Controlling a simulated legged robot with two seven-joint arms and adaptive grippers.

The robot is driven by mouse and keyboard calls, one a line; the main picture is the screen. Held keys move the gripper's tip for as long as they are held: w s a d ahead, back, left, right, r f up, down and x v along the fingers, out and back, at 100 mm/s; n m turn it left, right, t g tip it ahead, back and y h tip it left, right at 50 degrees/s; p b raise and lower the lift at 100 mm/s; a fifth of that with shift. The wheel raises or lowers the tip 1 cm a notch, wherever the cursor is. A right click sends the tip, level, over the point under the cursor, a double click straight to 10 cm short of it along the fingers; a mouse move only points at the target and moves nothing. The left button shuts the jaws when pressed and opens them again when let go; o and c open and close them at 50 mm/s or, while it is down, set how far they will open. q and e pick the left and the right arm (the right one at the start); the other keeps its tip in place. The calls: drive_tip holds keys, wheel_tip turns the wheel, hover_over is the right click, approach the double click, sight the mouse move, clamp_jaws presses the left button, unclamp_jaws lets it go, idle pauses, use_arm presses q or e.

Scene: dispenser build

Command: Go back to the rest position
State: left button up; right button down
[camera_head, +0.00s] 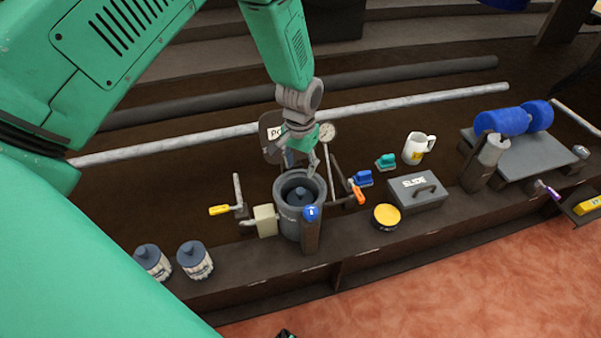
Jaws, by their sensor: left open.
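My left gripper (300,158) hangs from the green arm that comes in from the left. It is above the dark grey round pot (289,222) of the dispenser, with its fingers near the pot's rim. The gripper is open and I see nothing held in it. A dark blue-grey knobbed piece (299,195) sits inside the pot. Whether the fingers touch anything there I cannot tell. My right gripper is not clearly in view.
Two jars with dark lids (195,260) stand at the front left. A grey box marked SLIDE (417,191), a yellow-topped round tin (386,216) and a white mug (417,148) stand to the right. Valve handles and a gauge (327,132) crowd the pot.

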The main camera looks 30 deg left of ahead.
use_arm(q)
drive_tip(key=shift+r, duration=0.45)
drive_tip(key=shift+s+f, duration=0.1)
